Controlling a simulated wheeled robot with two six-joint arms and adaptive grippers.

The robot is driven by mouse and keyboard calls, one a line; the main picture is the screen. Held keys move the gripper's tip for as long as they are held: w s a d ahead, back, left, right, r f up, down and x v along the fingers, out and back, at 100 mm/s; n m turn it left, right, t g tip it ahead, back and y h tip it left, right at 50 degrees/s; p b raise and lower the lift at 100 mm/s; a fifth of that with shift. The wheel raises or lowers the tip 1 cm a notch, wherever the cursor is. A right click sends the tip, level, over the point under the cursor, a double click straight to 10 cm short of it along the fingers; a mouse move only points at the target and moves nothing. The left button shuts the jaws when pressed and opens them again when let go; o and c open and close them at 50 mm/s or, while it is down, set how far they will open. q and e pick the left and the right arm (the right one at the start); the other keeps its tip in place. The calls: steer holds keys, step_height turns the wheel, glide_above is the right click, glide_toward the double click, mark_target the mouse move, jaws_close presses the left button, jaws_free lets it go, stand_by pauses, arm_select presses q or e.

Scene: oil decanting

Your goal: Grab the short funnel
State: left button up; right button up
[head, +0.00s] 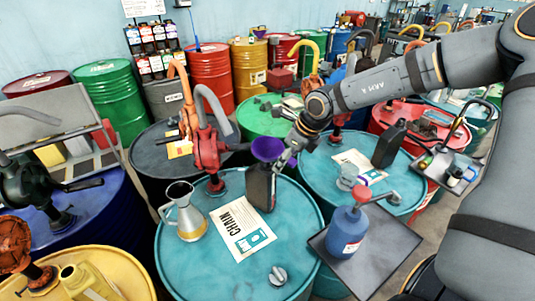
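A purple funnel (267,148) sits in the top of a dark bottle (260,188), which stands upright on a teal drum (185,262). My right gripper (281,163) comes in from the upper right and is right beside the funnel, at its right side. Its fingertips are small and partly overlap the funnel and bottle top, so I cannot tell whether they touch the funnel or are closed. The funnel's spout is hidden in the bottle. My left gripper is not in view.
A clear jug (186,215) with amber liquid, a "CHAIN" sheet (241,228) and a grey cap (278,275) are on the same drum. A red hand pump (208,150) rises behind. A blue oil can (346,232) stands on a dark tray (388,245) at right.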

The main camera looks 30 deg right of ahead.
steer(key=shift+c, duration=0.2)
steer(key=shift+s, duration=0.1)
steer(key=shift+c, duration=1.1)
jaws_close()
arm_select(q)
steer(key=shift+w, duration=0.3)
arm_select(e)
steer(key=shift+r, duration=0.2)
